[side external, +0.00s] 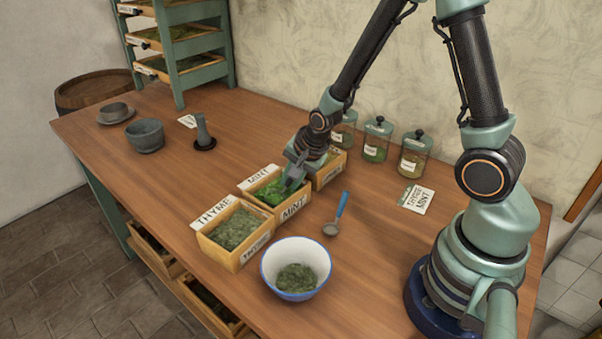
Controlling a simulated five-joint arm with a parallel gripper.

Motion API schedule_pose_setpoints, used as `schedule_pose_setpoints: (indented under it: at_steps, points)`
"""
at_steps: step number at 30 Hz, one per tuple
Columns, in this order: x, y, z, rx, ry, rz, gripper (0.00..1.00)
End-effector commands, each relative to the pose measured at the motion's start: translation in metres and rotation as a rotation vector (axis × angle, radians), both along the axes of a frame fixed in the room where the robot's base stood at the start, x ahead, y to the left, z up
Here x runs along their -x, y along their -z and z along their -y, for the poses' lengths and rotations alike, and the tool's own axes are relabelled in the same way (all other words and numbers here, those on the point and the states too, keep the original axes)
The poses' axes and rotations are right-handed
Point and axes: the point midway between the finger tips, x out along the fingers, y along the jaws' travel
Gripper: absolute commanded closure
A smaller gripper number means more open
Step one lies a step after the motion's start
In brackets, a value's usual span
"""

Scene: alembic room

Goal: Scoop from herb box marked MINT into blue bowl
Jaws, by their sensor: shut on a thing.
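The herb box marked MINT (293,209) is wooden, holds bright green herb, and stands in the middle of the table. My gripper (293,182) points down at the herb in this box, over its back right part. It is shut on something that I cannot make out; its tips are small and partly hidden. The bowl (284,291), white with a blue rim, stands upright at the front and holds some dull green herb. A spoon with a blue handle (341,206) lies on the table right of the MINT box, apart from my gripper.
Another box (331,168) is partly behind my gripper. Several lidded jars (376,142) stand by the wall. A card (417,199), a pestle (201,128) and a mortar (145,137) are also there.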

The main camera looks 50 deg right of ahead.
Motion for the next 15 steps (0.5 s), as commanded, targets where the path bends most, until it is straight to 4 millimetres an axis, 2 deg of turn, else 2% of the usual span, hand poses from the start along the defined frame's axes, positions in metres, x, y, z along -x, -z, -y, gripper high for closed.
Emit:
schedule_pose_setpoints:
  at_steps: [15]
  points:
    - [-0.0001, 0.0064, 0.0, 0.0, 0.0, 0.001, 1.0]
